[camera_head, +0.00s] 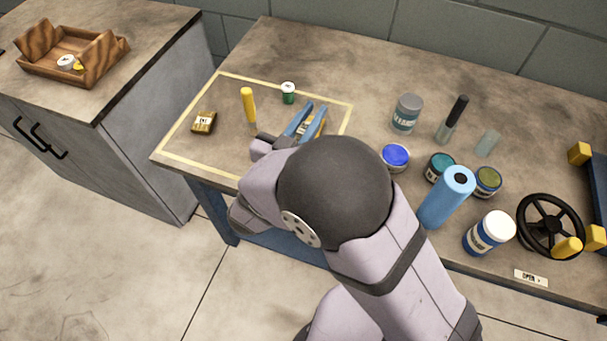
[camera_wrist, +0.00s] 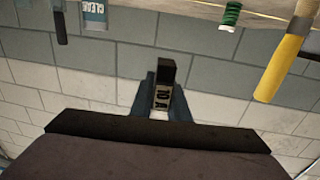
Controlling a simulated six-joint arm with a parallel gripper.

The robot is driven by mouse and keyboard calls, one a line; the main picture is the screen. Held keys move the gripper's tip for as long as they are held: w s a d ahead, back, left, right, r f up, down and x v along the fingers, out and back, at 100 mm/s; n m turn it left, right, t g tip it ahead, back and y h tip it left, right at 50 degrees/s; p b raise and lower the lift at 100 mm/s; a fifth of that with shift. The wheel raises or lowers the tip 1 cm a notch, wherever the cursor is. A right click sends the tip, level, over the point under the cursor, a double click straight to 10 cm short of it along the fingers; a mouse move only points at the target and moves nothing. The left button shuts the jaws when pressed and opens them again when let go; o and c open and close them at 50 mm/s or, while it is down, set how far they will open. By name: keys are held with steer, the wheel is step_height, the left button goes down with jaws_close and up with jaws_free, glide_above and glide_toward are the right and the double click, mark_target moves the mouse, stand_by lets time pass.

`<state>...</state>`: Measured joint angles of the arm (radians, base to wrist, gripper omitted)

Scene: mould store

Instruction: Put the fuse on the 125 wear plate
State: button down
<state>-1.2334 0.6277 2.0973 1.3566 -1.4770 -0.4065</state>
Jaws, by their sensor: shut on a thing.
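My gripper (camera_head: 306,122), with blue fingers, is over the right part of the yellow-outlined area on the table. It is shut on the fuse, a small block with a dark end and a pale label that seems to read "10 A", seen between the fingers (camera_wrist: 164,92) in the wrist view (camera_wrist: 162,101). In the head view the fuse is mostly hidden by the fingers.
A green-and-white spool (camera_head: 288,93) stands behind. Jars, a blue roll (camera_head: 446,197) and a black handwheel (camera_head: 550,226) crowd the right. A wooden tray (camera_head: 101,66) is on the left cabinet.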

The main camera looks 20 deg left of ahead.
steer(key=shift+f, duration=0.2)
steer(key=shift+f, duration=4.7)
steer(key=shift+f+b, duration=0.1)
steer(key=shift+b, duration=0.2)
steer(key=shift+f, duration=0.15)
steer(key=c, duration=1.7)
jaws_free()
steer(key=shift+o, duration=0.6)
steer(key=shift+s+a+b, duration=0.15)
steer(key=shift+s+b, duration=0.1)
steer(key=shift+s, duration=1.6)
steer(key=shift+s+a+b, duration=0.15)
steer(key=shift+s+b, duration=0.1)
steer(key=shift+s, duration=1.55)
